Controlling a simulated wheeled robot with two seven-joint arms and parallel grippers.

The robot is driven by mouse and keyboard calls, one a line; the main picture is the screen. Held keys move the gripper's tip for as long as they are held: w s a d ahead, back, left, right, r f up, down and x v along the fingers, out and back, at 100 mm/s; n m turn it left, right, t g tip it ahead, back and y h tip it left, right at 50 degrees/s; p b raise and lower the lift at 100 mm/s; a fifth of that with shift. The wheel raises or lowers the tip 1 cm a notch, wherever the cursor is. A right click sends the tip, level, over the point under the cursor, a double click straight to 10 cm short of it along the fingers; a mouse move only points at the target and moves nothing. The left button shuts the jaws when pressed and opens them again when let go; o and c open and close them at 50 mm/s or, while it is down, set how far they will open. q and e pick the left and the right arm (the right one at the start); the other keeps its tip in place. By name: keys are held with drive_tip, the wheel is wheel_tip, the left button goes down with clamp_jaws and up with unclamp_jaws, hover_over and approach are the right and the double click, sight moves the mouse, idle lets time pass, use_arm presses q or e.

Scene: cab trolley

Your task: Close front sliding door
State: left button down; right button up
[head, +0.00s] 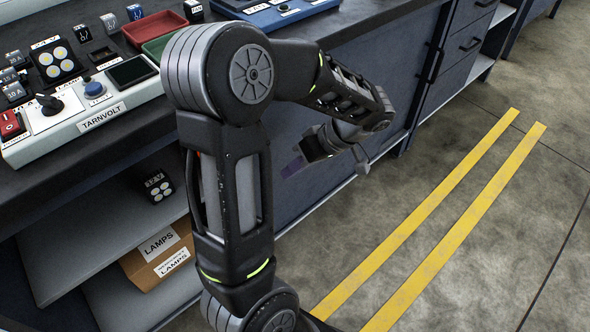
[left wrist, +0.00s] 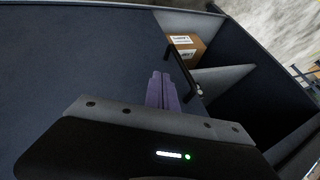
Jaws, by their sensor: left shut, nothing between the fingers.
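The front sliding door (head: 315,185) is a dark blue panel on the bench front. It covers the part right of the open shelves in the head view, and fills the left of the left wrist view (left wrist: 75,75). A black bar handle (left wrist: 182,72) stands near its edge, beside the open compartment. My left gripper (head: 293,166) is in front of the door in the head view. Its purple fingers (left wrist: 165,92) are together and empty, close to the handle in the wrist view; I cannot tell whether they touch it. My right gripper is out of view.
The open compartment has grey shelves (head: 90,225) with a cardboard lamps box (head: 158,257) and a small lamp unit (head: 158,186). A control panel (head: 100,108) and trays (head: 155,30) are on the bench top. Floor beside the yellow lines (head: 440,220) is clear.

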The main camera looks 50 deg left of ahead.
use_arm(q)
drive_tip(key=s+a+f+b, duration=0.1)
drive_tip(key=s+a+f, duration=0.2)
drive_tip(key=s+f, duration=0.2)
drive_tip(key=shift+s+a, duration=0.25)
drive_tip(key=shift+s, duration=0.5)
